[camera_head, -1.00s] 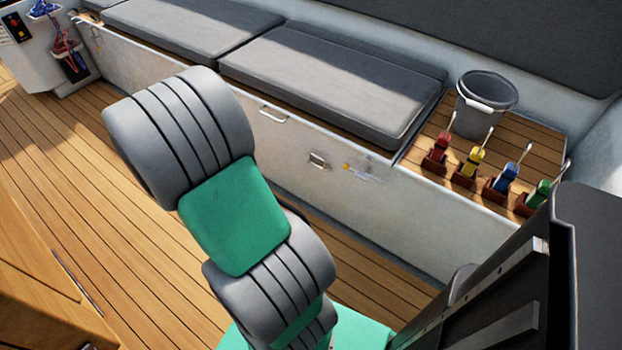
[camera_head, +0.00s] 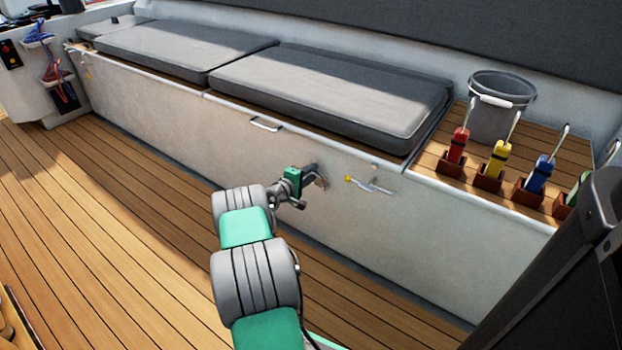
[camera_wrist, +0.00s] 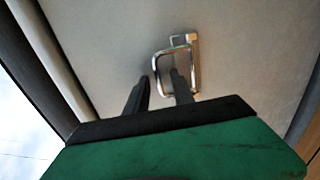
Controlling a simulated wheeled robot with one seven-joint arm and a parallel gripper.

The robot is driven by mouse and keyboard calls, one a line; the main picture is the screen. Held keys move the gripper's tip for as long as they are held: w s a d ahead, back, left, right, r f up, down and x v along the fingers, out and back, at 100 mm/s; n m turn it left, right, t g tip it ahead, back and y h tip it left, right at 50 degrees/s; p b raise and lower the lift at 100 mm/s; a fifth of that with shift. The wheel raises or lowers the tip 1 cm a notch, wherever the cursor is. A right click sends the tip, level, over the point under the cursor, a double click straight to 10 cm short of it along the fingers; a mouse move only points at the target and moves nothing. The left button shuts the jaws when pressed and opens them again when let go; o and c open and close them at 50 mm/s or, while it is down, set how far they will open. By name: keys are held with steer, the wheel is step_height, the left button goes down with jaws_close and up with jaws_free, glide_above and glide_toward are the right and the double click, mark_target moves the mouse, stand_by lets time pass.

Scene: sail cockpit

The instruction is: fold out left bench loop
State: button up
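The bench loop, a small shiny metal loop on a plate (camera_wrist: 196,66), is on the pale bench front. In the wrist view its free bar (camera_wrist: 157,73) appears to stand out from the plate at an angle; how far is hard to tell. My gripper (camera_wrist: 157,82) has its two dark fingers apart. The right fingertip appears within the loop's opening and the left one is outside, beside the bar. Contact cannot be made out. In the head view my gripper (camera_head: 313,174) is at the bench front and mostly hides the loop.
A yellow-tipped latch (camera_head: 368,185) is just right of my gripper. A metal handle (camera_head: 265,124) is above left, below the grey cushions (camera_head: 330,92). A grey bucket (camera_head: 500,110) and several coloured levers stand at right. The wooden floor (camera_head: 110,220) at left is clear.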

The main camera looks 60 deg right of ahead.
steer(key=shift+d, duration=0.2)
steer(key=shift+c, duration=0.6)
jaws_close()
